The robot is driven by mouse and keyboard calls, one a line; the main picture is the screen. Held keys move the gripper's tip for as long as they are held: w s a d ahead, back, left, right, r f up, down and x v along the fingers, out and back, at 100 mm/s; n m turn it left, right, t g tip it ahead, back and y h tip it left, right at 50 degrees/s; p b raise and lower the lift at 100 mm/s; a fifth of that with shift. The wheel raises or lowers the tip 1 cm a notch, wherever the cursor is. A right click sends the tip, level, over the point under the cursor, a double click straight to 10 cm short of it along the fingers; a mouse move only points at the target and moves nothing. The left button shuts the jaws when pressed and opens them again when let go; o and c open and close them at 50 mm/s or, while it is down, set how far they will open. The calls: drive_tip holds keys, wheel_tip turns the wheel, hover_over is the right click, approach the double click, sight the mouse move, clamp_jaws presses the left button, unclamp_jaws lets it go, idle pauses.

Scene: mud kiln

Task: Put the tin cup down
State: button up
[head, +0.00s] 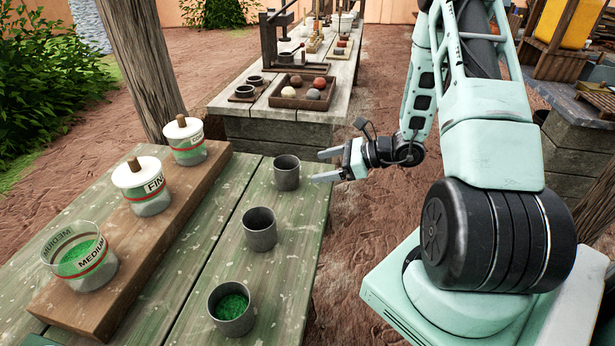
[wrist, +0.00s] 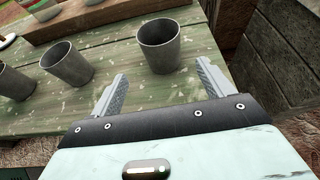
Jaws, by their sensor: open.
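Three grey tin cups stand upright on the green plank table (head: 215,240). The far tin cup (head: 287,173) is closest to my gripper (head: 322,166). My gripper is open, its fingers pointing toward this cup, with nothing between them. In the wrist view the same cup (wrist: 158,48) stands just beyond the fingertips, apart from them. The middle cup (head: 260,230) looks empty, and the wrist view shows it too (wrist: 67,64). The near cup (head: 231,308) has green grains inside. The frames do not show which cup the task names.
A wooden board (head: 125,262) on the table's left carries three labelled jars; the nearest jar (head: 82,256) is open, with green contents. A wooden post (head: 142,70) rises behind. A farther table holds a tray (head: 304,97) of balls. The table's right edge is close to the cups.

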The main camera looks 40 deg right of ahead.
drive_tip(key=s+a+r+n+g+y, duration=0.1)
drive_tip(key=s+a+r+n+g, duration=0.3)
drive_tip(key=a, duration=0.4)
drive_tip(key=s+a+r+n+g, duration=0.1)
drive_tip(key=a+r+n+g, duration=0.1)
drive_tip(key=a+n+g, duration=0.35)
drive_tip(key=s+a+r+n+g+y, duration=0.1)
drive_tip(key=s+a+r+n+g, duration=0.15)
drive_tip(key=a+n, duration=0.6)
drive_tip(key=s+a+r+n+h, duration=0.2)
drive_tip(key=s+a+n+h, duration=0.2)
drive_tip(key=s+n, duration=0.3)
drive_tip(key=s+a+r+n+t+h, duration=0.1)
drive_tip(key=s+a+r+n+h, duration=0.2)
drive_tip(key=n, duration=0.7)
drive_tip(key=s+a+h, duration=0.2)
drive_tip(key=s+a, duration=0.1)
drive_tip(key=s, duration=0.1)
drive_tip(key=shift+s+a+r+n+h, duration=0.3)
drive_tip(key=shift+s+a, duration=0.05)
